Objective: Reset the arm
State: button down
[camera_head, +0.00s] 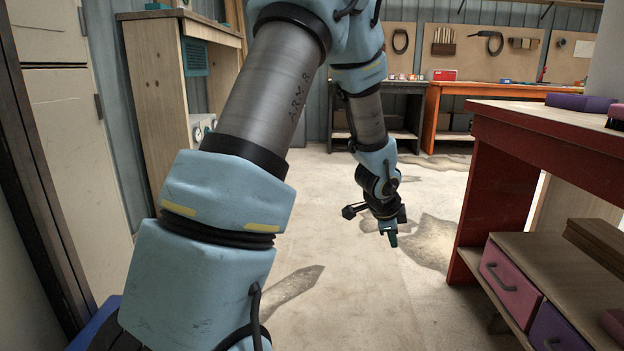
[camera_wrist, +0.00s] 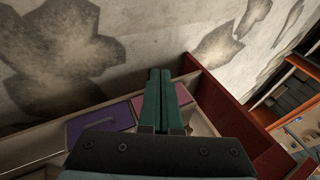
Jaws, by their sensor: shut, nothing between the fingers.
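My arm reaches forward from the lower left in the head view, bends at the top and hangs down over the bare floor. My gripper (camera_head: 389,236) is at its lower end, pointing down, left of the red workbench (camera_head: 468,205) and apart from it. In the wrist view my gripper (camera_wrist: 160,75) shows as two green fingers pressed together, with nothing between them. Beyond the fingers, the wrist view shows the red frame of a bench and drawers.
The red workbench holds a pink drawer (camera_head: 512,280) and a purple drawer (camera_head: 555,332). A wooden cabinet (camera_head: 155,100) stands at the left. An orange bench (camera_head: 432,115) stands along the back wall. The stained concrete floor (camera_head: 330,230) between them is clear.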

jog(key=s+a+r+n+g+y, duration=0.1)
jog(key=s+a+r+n+y, duration=0.1)
jog(key=a+n, duration=0.5)
jog(key=s+a+r+n+y, duration=0.1)
jog(key=s+a+r+n, duration=0.15)
jog(key=a, duration=0.85)
jog(key=s+a+r+n+g, duration=0.1)
jog(key=s+a+n+g, duration=0.1)
jog(key=s+a+n, duration=0.75)
notch_tip(320, 180, up, 34)
jog(key=s+p, duration=0.1)
jog(key=p, duration=3.2)
jog(key=shift+y, duration=0.4)
